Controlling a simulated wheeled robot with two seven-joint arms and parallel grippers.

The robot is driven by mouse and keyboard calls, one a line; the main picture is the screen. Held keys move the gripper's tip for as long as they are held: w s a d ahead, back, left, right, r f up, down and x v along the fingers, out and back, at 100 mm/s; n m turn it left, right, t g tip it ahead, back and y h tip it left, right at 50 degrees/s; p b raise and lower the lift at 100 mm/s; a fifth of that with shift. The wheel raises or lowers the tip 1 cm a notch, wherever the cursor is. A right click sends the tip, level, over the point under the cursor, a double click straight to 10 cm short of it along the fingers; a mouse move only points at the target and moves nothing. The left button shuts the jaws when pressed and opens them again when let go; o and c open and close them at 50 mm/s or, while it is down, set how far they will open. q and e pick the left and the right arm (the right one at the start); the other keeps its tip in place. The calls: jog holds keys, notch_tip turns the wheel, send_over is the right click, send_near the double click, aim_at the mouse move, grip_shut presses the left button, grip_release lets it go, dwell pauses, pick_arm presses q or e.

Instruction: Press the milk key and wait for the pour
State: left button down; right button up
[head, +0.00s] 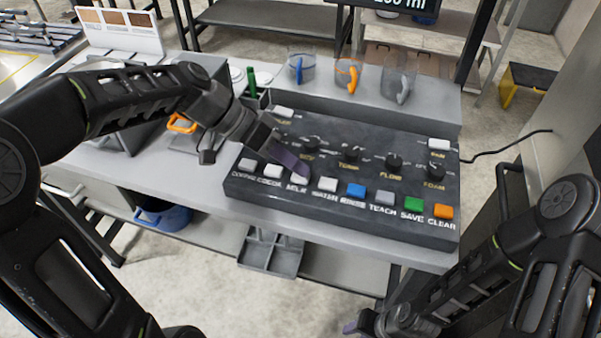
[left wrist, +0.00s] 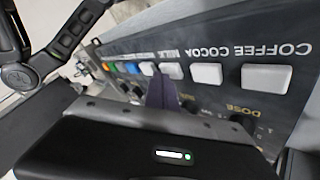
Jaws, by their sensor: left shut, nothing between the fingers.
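The milk key (head: 299,179) is a white key on the dark control panel (head: 240,188), third from the left in the front row. My left gripper (head: 300,169) is shut and empty, its purple fingertips just above and behind that key; I cannot tell whether they touch it. In the left wrist view the label reads upside down, the milk key (left wrist: 173,71) shows beyond the purple fingers (left wrist: 160,94), and the cocoa key (left wrist: 207,74) is beside it. My right gripper (head: 354,325) is low at the bottom edge, away from the panel, its opening unclear.
The water key (head: 328,184) is close on the right of the milk key. Knobs such as the flow knob (head: 394,161) stand behind the row. Clear cups with a blue (head: 298,69), an orange (head: 350,77) and a grey handle (head: 403,88) stand behind the panel.

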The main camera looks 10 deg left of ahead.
aim_at(295, 176)
pick_arm(q)
jog(key=shift+r, duration=0.6)
jog(key=shift+r+p, duration=1.65)
jog(key=shift+r, duration=0.85)
